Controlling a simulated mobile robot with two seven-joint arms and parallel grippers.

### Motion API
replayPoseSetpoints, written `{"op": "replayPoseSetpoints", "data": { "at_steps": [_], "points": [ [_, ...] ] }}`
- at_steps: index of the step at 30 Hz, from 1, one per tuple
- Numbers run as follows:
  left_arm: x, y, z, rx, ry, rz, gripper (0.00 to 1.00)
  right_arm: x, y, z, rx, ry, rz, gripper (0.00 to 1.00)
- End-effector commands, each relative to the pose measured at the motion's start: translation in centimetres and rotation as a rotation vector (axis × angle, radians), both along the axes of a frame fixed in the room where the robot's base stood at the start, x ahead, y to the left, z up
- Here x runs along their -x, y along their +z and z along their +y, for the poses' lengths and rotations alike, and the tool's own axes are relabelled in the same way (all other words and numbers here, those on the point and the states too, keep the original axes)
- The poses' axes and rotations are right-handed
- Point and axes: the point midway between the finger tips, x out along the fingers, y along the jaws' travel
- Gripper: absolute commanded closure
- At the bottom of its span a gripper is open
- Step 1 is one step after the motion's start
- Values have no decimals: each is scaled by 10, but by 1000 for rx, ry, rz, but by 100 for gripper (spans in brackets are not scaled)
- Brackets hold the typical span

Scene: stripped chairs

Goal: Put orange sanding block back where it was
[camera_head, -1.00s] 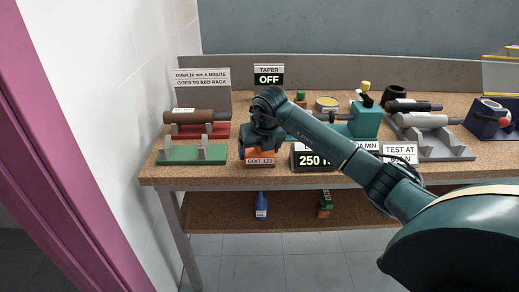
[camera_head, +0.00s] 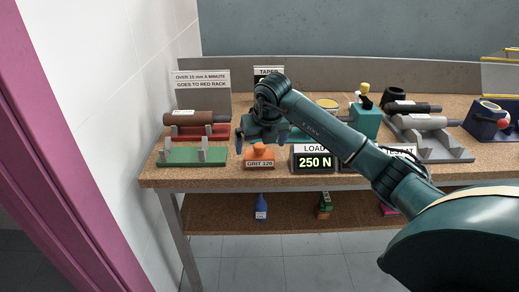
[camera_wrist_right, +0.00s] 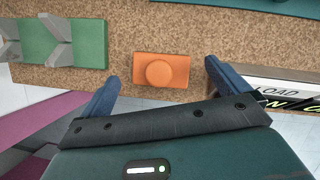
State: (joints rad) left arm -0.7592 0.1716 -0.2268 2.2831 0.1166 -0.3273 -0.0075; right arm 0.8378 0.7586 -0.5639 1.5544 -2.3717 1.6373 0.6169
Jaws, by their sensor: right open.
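The orange sanding block (camera_head: 259,158), labelled GRIT 120, rests on the cork bench top (camera_head: 223,175) near the front edge, between the green rack and the load display. In the right wrist view the orange block (camera_wrist_right: 161,70) shows from above, with a round knob on it. My right gripper (camera_head: 260,144) is open and empty, just above and behind the block in the head view. In the wrist view its two blue fingers (camera_wrist_right: 161,86) are spread wide, one on each side of the block and apart from it. My left gripper is not in view.
An empty green rack (camera_head: 191,157) stands left of the block. A red rack (camera_head: 208,131) behind it holds a brown cylinder (camera_head: 190,118). A grey rack (camera_head: 443,149) with cylinders is further right.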

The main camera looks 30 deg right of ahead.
Motion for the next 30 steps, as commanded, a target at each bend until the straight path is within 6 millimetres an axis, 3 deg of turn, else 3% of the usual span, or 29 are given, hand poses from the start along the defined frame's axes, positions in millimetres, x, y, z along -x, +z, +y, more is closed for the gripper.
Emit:
{"op": "replayPoseSetpoints", "data": {
  "at_steps": [3, 10, 16, 22, 26, 29, 30],
  "points": [
    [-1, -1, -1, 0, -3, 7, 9, 10, 28, 2, 1, 0, -5, 0],
    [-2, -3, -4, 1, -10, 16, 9, 24, 62, 6, 1, 0, -2, 0],
    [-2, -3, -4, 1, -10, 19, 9, 29, 72, 7, 1, -1, 0, 0],
    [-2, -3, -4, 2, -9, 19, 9, 30, 68, 13, -14, 15, 4, 0],
    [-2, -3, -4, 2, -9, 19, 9, 36, 37, 59, -148, 151, 23, 0],
    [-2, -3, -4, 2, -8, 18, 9, 58, 2, 133, -399, 330, 44, 0],
    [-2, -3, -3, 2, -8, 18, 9, 74, -8, 169, -541, 400, 49, 0]
  ]
}}
